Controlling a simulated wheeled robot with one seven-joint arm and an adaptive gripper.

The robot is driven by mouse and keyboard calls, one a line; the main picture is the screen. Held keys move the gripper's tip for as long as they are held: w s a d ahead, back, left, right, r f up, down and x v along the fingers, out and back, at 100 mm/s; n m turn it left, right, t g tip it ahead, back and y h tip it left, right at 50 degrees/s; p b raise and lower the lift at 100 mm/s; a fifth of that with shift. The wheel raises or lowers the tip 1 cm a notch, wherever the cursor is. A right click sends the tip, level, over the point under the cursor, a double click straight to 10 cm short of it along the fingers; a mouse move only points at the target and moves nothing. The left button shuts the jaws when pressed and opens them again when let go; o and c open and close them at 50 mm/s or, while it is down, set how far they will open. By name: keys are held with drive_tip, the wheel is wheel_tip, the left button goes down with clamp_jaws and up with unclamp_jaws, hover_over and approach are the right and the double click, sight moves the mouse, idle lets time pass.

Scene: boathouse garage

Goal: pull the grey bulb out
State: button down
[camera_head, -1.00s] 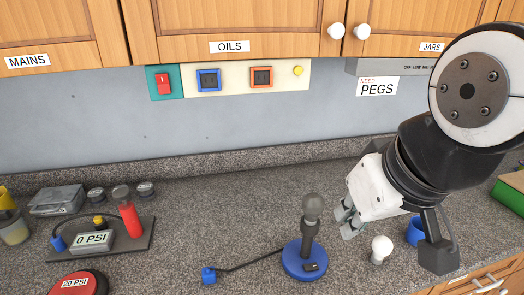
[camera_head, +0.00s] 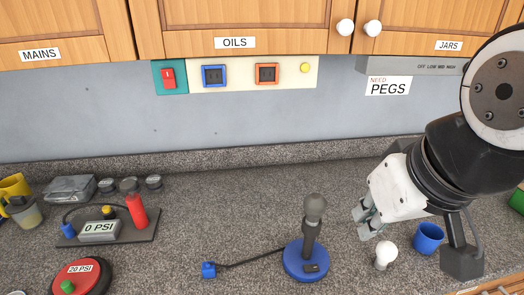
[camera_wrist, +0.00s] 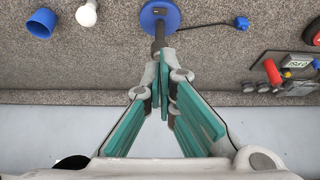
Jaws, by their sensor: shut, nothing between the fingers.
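The grey bulb (camera_head: 315,207) sits upright on top of a dark lamp stem (camera_head: 309,240) rising from a round blue base (camera_head: 306,262). My gripper (camera_head: 363,222) is to the right of the bulb in the head view, apart from it, with its fingers closed and empty. In the wrist view, my fingers (camera_wrist: 165,88) come together below the blue base (camera_wrist: 160,16). The stem shows just beyond the fingertips there, and I cannot clearly tell the bulb from the fingertips.
A white bulb (camera_head: 386,255) and a blue cup (camera_head: 428,238) stand right of the lamp. A blue plug (camera_head: 208,270) on a cord lies to its left. A 0 PSI device (camera_head: 99,229) and red 20 PSI gauge (camera_head: 78,273) are farther left. Cabinets (camera_head: 240,22) hang above.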

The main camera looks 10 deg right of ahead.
idle(0.3)
drive_tip(key=c, duration=1.6)
unclamp_jaws()
drive_tip(key=shift+w+r, duration=0.1)
drive_tip(key=shift+w, duration=0.05)
drive_tip(key=shift+c, duration=0.2)
drive_tip(key=o, duration=0.4)
drive_tip(key=shift+w+r, duration=0.15)
drive_tip(key=shift+w, duration=0.2)
drive_tip(key=o, duration=0.3)
drive_tip(key=w+g+p, duration=0.1)
drive_tip(key=w, duration=0.3)
drive_tip(key=w+g+p, duration=0.1)
drive_tip(key=w, duration=0.3)
drive_tip(key=shift+w+f+g, duration=0.2)
drive_tip(key=shift+w+g, duration=0.2)
drive_tip(key=g+p, duration=0.2)
hover_over(314, 210)
drive_tip(key=w+d, duration=0.1)
drive_tip(key=w, duration=0.1)
wheel_tip(314, 210, down, 7)
drive_tip(key=shift+r, duration=0.2)
drive_tip(key=shift+w+f+g, duration=0.2)
drive_tip(key=shift+f+g, duration=0.1)
drive_tip(key=shift+f, duration=0.05)
drive_tip(key=shift+f+b, duration=0.3)
drive_tip(key=shift+f, duration=0.15)
drive_tip(key=shift+f+b, duration=1.35)
drive_tip(key=shift+f, duration=2.6)
